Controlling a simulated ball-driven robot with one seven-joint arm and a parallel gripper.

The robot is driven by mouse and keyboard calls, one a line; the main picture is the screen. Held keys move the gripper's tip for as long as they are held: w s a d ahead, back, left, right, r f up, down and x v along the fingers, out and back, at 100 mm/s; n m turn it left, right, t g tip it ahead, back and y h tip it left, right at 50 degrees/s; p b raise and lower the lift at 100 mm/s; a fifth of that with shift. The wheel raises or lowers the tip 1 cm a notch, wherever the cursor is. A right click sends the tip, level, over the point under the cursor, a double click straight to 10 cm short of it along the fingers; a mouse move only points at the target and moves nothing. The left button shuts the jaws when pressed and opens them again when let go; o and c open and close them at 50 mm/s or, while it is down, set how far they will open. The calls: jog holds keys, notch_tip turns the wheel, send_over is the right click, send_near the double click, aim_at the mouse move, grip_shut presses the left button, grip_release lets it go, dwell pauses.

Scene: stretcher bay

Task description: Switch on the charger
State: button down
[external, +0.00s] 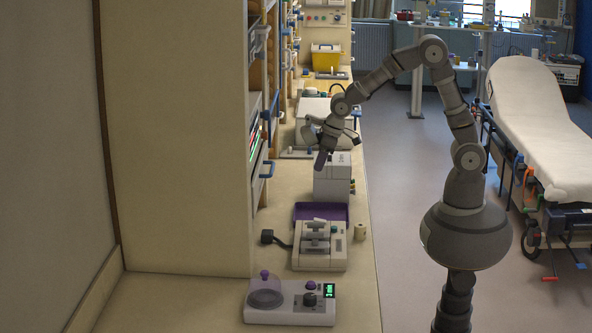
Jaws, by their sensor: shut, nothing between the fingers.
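My gripper (321,160) points down above the counter, shut and empty, beside the upper left of a white box-shaped unit (331,184). I cannot tell whether it touches this unit. Nearer the camera is a cream device (334,256) with grey slot-like parts on top and a dark cable and plug at its left; it looks like a charger. Its switch is too small to make out. At the front is a white device (283,314) with a clear dome, dark knobs and a lit green display. I cannot tell for certain which unit is the charger.
Shelving with blue handles (267,169) borders the counter's left. A yellow bin (326,59) stands far back.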

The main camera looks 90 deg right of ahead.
aim_at(315, 219)
jog(key=shift+g, duration=0.6)
jog(key=s+f, duration=0.1)
jog(key=f, duration=0.1)
jog(key=s+f, duration=0.1)
jog(key=shift+s+f, duration=0.2)
jog(key=shift+f, duration=0.2)
jog(key=b+x, duration=0.2)
jog(key=x, duration=1.2)
jog(key=shift+b, duration=0.35)
